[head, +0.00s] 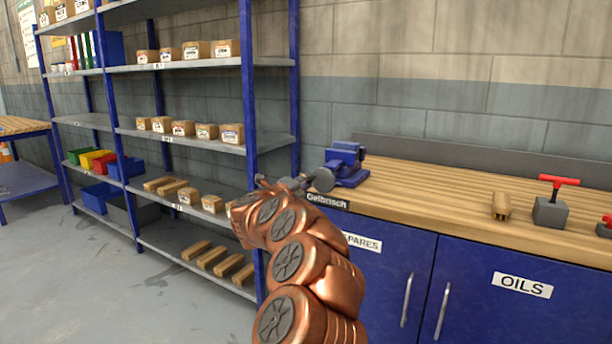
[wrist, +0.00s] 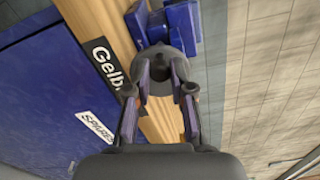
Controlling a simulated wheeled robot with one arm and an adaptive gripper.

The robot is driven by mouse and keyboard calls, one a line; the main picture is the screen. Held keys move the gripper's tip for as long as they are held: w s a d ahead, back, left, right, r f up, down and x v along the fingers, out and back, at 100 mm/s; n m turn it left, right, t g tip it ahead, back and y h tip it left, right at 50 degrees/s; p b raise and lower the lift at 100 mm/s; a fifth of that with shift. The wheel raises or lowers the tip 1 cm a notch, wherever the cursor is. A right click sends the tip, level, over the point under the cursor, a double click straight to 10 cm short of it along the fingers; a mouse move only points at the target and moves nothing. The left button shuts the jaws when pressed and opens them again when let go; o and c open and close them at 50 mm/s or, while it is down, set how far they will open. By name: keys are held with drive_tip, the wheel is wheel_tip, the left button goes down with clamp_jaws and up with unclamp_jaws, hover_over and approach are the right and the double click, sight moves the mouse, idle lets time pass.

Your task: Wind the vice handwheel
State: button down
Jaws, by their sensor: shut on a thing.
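The blue vice (head: 346,163) is on the left end of the wooden bench top in the head view. It also shows at the top of the wrist view (wrist: 184,22). Its dark round handwheel (head: 323,180) faces my arm, and in the wrist view the wheel (wrist: 160,70) lies between my fingers. My gripper (wrist: 160,92) is shut on the handwheel, one finger on each side. In the head view my copper arm partly hides the gripper.
The wooden bench (head: 420,190) carries a wooden block (head: 502,206) and a grey block with a red T-handle (head: 551,208). Blue cupboard doors (head: 500,285) are below. A blue shelving rack (head: 251,120) with boxes stands left of the bench. Grey floor (head: 80,270) lies open at left.

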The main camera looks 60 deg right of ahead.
drive_tip(key=shift+f, duration=0.15)
drive_tip(key=shift+n, duration=0.3)
drive_tip(key=shift+f+n+p, duration=0.25)
drive_tip(key=shift+n+p, duration=0.55)
drive_tip(key=shift+p, duration=0.25)
drive_tip(key=shift+f+n+p, duration=0.2)
drive_tip(key=shift+n+p, duration=0.6)
drive_tip(key=shift+p, duration=0.25)
drive_tip(key=shift+r+p, duration=0.1)
drive_tip(key=shift+p, duration=0.25)
drive_tip(key=shift+f+n+p, duration=0.25)
drive_tip(key=shift+n+p, duration=0.65)
drive_tip(key=shift+p, duration=0.05)
drive_tip(key=shift+f+n+p, duration=0.25)
drive_tip(key=shift+n+p, duration=0.65)
drive_tip(key=shift+p, duration=0.05)
